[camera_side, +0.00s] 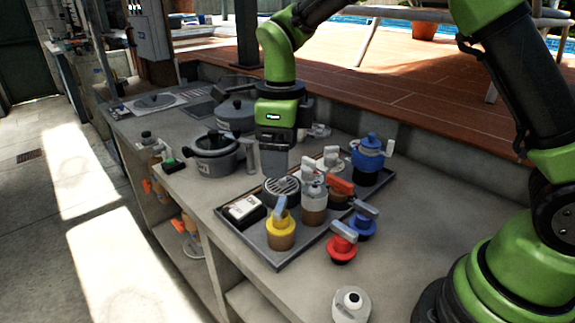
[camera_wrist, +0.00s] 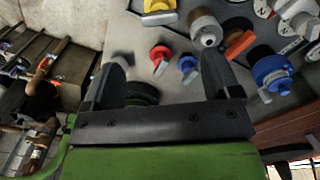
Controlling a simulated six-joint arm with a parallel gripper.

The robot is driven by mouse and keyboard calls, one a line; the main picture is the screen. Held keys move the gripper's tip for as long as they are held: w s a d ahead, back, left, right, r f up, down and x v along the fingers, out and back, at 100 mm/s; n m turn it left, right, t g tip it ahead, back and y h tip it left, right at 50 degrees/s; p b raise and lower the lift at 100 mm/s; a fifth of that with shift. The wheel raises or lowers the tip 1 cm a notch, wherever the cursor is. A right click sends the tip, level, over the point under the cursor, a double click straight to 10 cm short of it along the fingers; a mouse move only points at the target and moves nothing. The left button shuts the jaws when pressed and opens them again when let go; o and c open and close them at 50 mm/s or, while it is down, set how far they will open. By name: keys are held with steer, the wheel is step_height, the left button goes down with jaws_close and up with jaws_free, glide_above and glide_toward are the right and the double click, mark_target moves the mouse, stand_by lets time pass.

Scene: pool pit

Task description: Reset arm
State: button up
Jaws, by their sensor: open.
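My gripper (camera_side: 273,165) hangs from my green arm above the back left part of the grey tray (camera_side: 276,262) in the side view. It is open and nothing shows between its fingers. In the wrist view its two dark fingers (camera_wrist: 165,72) stand wide apart. Past the fingertips lie a red-handled valve (camera_wrist: 160,58) and a small blue valve (camera_wrist: 187,66). Both also show on the counter just outside the tray in the side view, the red valve (camera_side: 342,243) in front of the blue valve (camera_side: 362,224).
The tray holds a yellow valve (camera_side: 281,232), a grey valve (camera_side: 313,198), a larger blue valve (camera_side: 368,157), a round grate (camera_side: 282,187) and a black-and-white box (camera_side: 243,209). A grey pot (camera_side: 212,155) stands left of my gripper. A white-topped round fitting (camera_side: 350,304) sits near the front.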

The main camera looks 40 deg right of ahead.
steer(key=s+d+r+n+t+y, duration=0.1)
steer(key=s+d+r+n+t, duration=0.1)
steer(key=s+r+n, duration=0.4)
steer(key=s+d+r+n+t, duration=0.1)
steer(key=s+r+n+t, duration=0.4)
steer(key=s+n, duration=0.9)
steer(key=shift+d+r+n+y, duration=0.4)
steer(key=shift+r+n, duration=0.1)
steer(key=shift+n, duration=1.8)
steer(key=shift+s, duration=0.1)
